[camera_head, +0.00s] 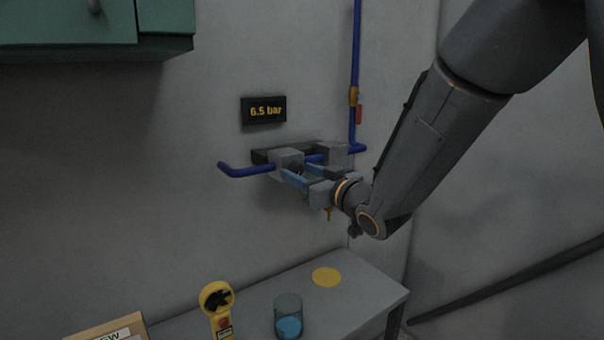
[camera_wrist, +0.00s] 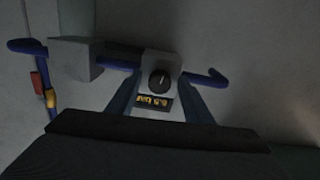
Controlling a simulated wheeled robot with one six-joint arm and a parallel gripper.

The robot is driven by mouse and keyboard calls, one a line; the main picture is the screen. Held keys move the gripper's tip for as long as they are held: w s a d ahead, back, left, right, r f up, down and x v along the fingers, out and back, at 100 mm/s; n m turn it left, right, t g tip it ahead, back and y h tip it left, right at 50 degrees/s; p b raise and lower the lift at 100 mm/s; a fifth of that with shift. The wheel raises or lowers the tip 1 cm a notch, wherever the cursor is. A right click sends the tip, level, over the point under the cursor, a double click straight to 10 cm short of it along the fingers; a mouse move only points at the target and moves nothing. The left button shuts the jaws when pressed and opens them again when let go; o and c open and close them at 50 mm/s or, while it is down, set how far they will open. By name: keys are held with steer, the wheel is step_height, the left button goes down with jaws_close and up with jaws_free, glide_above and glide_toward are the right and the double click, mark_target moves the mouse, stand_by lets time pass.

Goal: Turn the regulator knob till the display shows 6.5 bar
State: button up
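The dark display (camera_head: 264,111) on the wall reads "6.5 bar" in orange. The regulator is a grey block (camera_head: 285,161) on the blue pipe below the display. Its round black knob (camera_wrist: 159,82) shows in the wrist view with a pale pointer mark. My gripper (camera_head: 306,172) is in front of the regulator with its two blue fingers apart. In the wrist view the fingers of my gripper (camera_wrist: 160,92) stand on either side of the knob, with visible gaps to it. The display (camera_wrist: 153,102) also shows there, turned over. My gripper hides the knob in the head view.
A second grey block (camera_head: 332,154) sits on the pipe at right. A blue pipe (camera_head: 356,50) with a red tag (camera_head: 359,114) runs up the wall. Below, a table (camera_head: 365,291) bears a glass (camera_head: 288,318) and a yellow-handled device (camera_head: 218,308). A green cabinet (camera_head: 70,30) hangs upper left.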

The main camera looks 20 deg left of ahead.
steer(key=b+v, duration=0.2)
steer(key=v, duration=0.6)
steer(key=shift+b, duration=0.35)
steer(key=shift+a, duration=0.1)
steer(key=d+f+m+g+h, duration=0.1)
steer(key=d+f+m+h, duration=0.2)
steer(key=d+f+h, duration=0.6)
steer(key=d+f+m+g+h, duration=0.1)
steer(key=d+f+m+h, duration=0.15)
steer(key=d+f, duration=0.7)
steer(key=s+d+f+m+g+h, duration=0.1)
steer(key=s+d+f+m+g, duration=0.1)
steer(key=s+d, duration=0.4)
steer(key=s+d+f+m+g+h, duration=0.1)
steer(key=s+d+f+m+g, duration=0.2)
steer(key=s, duration=1)
steer(key=d+f+g, duration=0.1)
steer(key=d+g, duration=0.2)
steer(key=d, duration=0.1)
steer(key=shift+s+d, duration=0.2)
steer(key=shift+d, duration=0.15)
stand_by(1.3)
